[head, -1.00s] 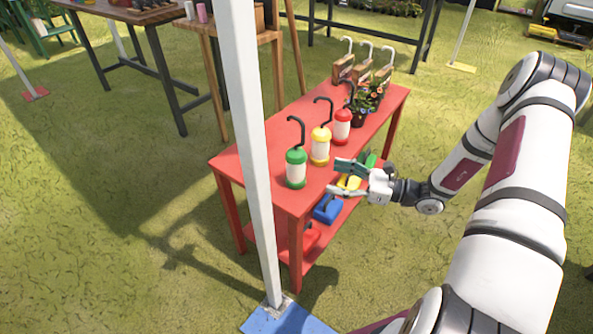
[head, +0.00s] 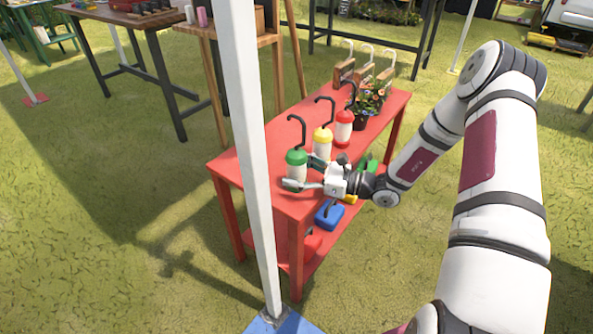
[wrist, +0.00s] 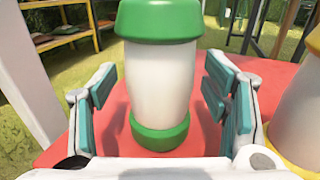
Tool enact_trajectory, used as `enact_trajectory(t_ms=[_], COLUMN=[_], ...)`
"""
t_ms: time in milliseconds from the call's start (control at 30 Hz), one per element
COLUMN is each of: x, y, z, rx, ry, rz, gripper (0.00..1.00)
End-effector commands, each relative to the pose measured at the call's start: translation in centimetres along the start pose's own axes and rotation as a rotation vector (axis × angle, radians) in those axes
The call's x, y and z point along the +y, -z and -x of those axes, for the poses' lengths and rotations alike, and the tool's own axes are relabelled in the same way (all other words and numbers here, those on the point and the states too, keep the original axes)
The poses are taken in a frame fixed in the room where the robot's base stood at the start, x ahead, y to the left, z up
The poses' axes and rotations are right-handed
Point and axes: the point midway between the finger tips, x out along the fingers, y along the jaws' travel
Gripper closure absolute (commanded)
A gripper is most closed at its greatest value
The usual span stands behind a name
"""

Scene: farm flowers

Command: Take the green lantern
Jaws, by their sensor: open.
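The green lantern (head: 296,164) stands upright near the front left end of the red table (head: 231,160). It has a green cap, a white body and a black hook on top. My gripper (head: 301,174) is open, with its fingers at the lantern's body. In the wrist view the green lantern (wrist: 158,85) stands between the two open fingers of my gripper (wrist: 158,105), with a gap visible on each side. The lantern's lower part is partly hidden by my gripper in the head view.
A yellow lantern (head: 322,142) and a red lantern (head: 344,127) stand behind it in a row. The yellow lantern (wrist: 300,115) is close to the right finger. A potted plant (head: 364,108) stands farther back. A white post (head: 250,170) rises at the table's left.

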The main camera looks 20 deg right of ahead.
Motion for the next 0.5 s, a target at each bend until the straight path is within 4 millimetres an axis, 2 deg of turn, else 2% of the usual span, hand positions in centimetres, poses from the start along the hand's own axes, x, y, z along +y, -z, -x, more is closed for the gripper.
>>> enact_trajectory(t_ms=[167, 267, 433, 467, 500], x=[-0.01, -0.01, -0.01, -0.01, -0.01], y=[-0.05, -0.05, -0.04, -0.04, -0.09], z=[-0.03, -0.02, -0.01, -0.01, -0.03], rx=[0.000, 0.000, 0.000, 0.000, -0.002], ry=[0.000, 0.000, 0.000, 0.000, 0.000], rz=[0.000, 0.000, 0.000, 0.000, 0.000], gripper=[0.31, 0.49, 0.88, 0.93, 0.93])
